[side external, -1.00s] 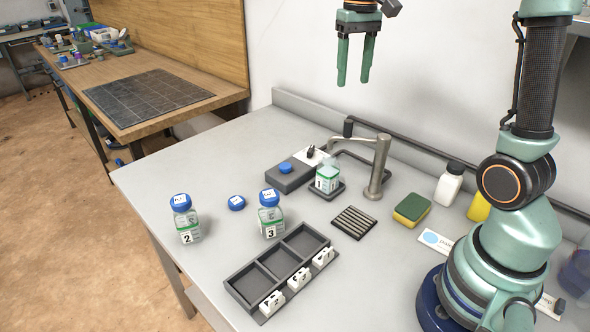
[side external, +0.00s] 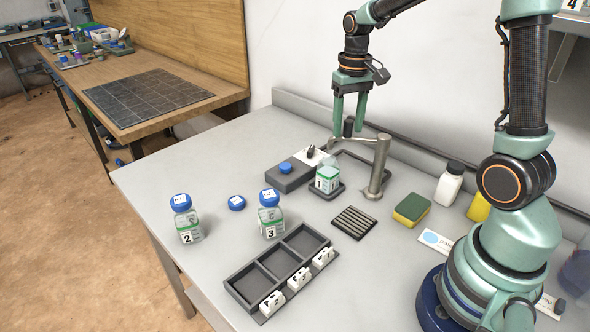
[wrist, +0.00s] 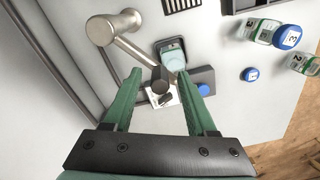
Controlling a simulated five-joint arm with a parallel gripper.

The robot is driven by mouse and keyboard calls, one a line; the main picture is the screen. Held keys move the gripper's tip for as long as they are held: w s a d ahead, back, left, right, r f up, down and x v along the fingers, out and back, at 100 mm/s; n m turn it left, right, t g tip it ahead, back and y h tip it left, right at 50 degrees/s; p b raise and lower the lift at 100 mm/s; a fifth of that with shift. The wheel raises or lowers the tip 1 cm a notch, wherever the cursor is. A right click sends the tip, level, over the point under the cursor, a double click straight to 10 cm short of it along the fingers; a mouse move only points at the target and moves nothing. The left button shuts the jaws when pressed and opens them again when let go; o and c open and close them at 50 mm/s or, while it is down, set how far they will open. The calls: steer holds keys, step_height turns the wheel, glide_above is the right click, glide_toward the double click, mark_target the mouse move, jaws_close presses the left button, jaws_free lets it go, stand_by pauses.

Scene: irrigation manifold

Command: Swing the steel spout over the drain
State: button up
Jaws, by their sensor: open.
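The steel spout (side external: 379,165) has an upright post, and its arm reaches left over an open bottle (side external: 326,183) standing on a small dark pad. The drain (side external: 353,223), a dark slotted plate, lies in front of the post and the spout is not over it. My gripper (side external: 348,124) is open and empty, pointing down just above the spout's outer end. In the wrist view my fingertips (wrist: 160,76) appear on either side of the dark spout tip (wrist: 159,84). The drain shows at the top edge (wrist: 181,4). Exact height over the spout is hard to tell.
A grey block with a blue button (side external: 285,168) and a white switch plate stand left of the bottle. Two capped bottles, a loose blue cap (side external: 236,203) and a three-slot rack (side external: 279,265) are nearer. A sponge (side external: 411,209) and white bottle (side external: 449,184) stand right.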

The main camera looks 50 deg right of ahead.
jaws_close()
stand_by(1.4)
